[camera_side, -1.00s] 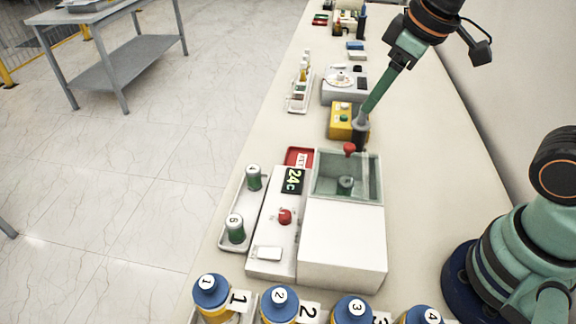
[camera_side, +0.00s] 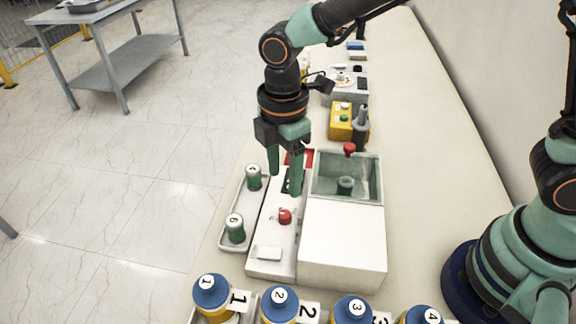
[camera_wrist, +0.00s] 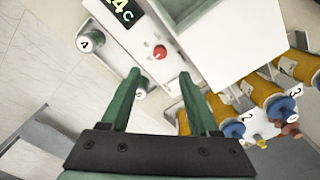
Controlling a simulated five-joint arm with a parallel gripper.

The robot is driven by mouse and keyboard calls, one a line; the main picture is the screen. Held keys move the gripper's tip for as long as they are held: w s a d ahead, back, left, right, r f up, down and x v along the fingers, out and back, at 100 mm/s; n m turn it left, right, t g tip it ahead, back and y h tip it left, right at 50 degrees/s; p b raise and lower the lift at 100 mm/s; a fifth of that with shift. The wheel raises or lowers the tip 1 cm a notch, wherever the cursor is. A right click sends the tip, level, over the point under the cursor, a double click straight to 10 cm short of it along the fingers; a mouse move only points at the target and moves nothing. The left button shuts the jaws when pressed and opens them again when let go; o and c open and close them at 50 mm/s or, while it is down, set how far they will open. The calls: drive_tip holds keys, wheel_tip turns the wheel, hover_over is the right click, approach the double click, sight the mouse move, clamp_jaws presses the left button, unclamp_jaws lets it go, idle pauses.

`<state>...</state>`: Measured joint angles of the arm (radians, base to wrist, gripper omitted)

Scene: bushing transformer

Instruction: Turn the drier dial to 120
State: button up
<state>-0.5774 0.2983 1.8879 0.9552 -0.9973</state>
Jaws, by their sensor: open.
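The drier is a white box with a glass-walled chamber (camera_side: 364,180) and a sloped front panel (camera_side: 268,236). On the panel sits a red dial (camera_side: 285,216), also seen in the wrist view (camera_wrist: 160,52). A dark display reads "24c" in part in the wrist view (camera_wrist: 122,10); in the side view my fingers partly cover it. My gripper (camera_side: 286,186) points down above the panel, open and empty, with its green fingers behind the dial in the side view. In the wrist view the fingertips (camera_wrist: 158,80) are spread below the dial, apart from it.
A tray (camera_side: 226,205) holds two green-bodied, white-capped pieces (camera_side: 253,178) left of the panel. Several numbered blue-capped bottles (camera_side: 279,302) stand in front. A red-knobbed part (camera_side: 349,150) stands at the chamber's back edge. A yellow button box (camera_side: 341,121) is behind.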

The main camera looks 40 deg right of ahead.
sight(285, 214)
wheel_tip(285, 214, down, 10)
idle(0.4)
clamp_jaws()
